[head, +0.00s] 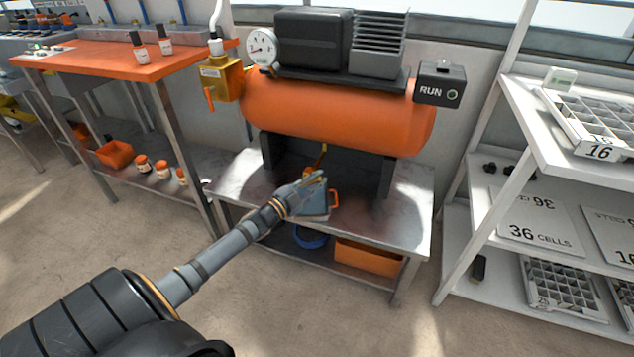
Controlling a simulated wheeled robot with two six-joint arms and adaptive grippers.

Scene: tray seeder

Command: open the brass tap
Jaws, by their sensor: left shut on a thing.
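The brass tap (322,154) is a thin yellow piece hanging below the orange tank, in the shade between its dark legs. My left gripper (319,178) reaches in from the lower left and is shut at the tap's lower end. The fingers hide the part they hold, so how far the tap is turned cannot be seen. My right gripper is not in view.
The orange tank (340,112) and its dark legs close in above and beside the gripper. A metal bench (400,212) lies below, with a blue coil (311,238) and orange bin (367,257) underneath. A white tray rack (540,165) stands right.

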